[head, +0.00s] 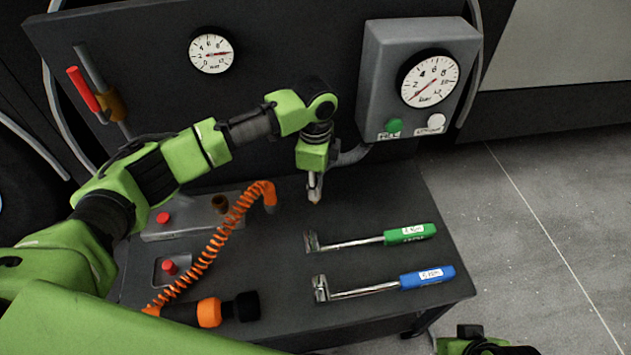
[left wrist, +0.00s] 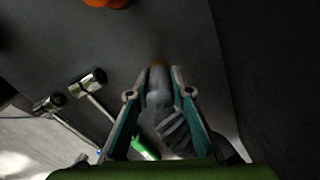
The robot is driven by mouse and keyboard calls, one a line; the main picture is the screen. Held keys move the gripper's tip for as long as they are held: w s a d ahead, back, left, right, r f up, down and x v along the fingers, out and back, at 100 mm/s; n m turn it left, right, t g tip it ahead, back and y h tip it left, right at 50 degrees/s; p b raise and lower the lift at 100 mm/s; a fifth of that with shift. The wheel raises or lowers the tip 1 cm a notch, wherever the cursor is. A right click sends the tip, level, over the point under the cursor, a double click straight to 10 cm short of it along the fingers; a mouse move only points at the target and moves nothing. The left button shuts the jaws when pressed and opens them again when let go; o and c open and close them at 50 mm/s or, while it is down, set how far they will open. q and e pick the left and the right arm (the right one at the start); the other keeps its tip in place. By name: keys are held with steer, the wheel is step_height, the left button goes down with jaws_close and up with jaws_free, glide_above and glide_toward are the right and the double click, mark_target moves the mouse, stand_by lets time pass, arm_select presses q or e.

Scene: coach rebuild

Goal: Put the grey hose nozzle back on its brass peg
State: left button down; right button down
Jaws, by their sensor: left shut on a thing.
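My left gripper (head: 314,198) is shut on the grey hose nozzle, above the dark bench top. In the left wrist view the nozzle (left wrist: 158,92) lies between the two fingers (left wrist: 155,90), with a brass-coloured tip pointing away and a ribbed grey hose behind. In the head view the gripper mostly hides the nozzle, and its grey hose (head: 352,155) runs to the gauge box. A short brownish brass peg (head: 220,203) stands on a grey plate to the left, apart from the nozzle. Part of my right arm shows at the bottom right, its fingers not distinguishable.
Green (head: 405,234) and blue (head: 425,276) handled wrenches lie to the right. The gauge box (head: 385,75) is behind right. Red buttons (head: 163,217) sit left of the peg. Bench top below the gripper is clear.

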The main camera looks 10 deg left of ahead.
arm_select(q)
steer(key=shift+f, duration=0.65)
steer(key=c, duration=1.7)
jaws_free()
step_height(320, 180, up, 12)
steer(key=shift+r, duration=0.1)
steer(key=shift+s, duration=0.15)
